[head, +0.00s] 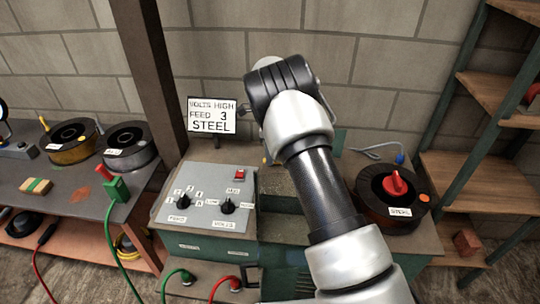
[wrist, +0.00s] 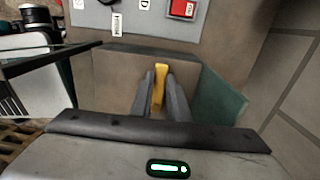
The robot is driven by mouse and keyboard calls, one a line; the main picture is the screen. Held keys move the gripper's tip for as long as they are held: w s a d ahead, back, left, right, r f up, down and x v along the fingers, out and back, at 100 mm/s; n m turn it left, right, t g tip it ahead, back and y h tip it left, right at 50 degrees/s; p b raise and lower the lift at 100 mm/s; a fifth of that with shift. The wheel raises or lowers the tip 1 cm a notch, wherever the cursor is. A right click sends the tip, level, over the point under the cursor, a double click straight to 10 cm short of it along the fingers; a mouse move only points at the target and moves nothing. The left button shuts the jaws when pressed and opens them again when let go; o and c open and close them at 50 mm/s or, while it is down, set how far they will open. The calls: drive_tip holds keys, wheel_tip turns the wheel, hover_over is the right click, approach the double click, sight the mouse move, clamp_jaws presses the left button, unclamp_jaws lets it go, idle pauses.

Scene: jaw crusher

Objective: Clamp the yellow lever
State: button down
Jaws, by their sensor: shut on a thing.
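The yellow lever (wrist: 160,84) shows in the wrist view, between the two grey fingers of my gripper (wrist: 160,92). The fingers are closed on it from both sides, and its upper end stands out past the fingertips. Behind it is a plain brown-grey face below the control panel (wrist: 225,10). In the head view my arm covers my gripper and most of the lever's surroundings, so the grip shows only in the wrist view.
The machine's panel (head: 206,200) has two black knobs and a red switch (head: 240,174). A sign (head: 212,115) stands behind it. A spool marked steel (head: 392,196) sits to the right, near wooden shelves (head: 470,180). A bench (head: 85,190) with spools is at left.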

idle(0.4)
drive_tip(key=c, duration=1.7)
unclamp_jaws()
drive_tip(key=shift+r, duration=0.1)
drive_tip(key=shift+r, duration=8.65)
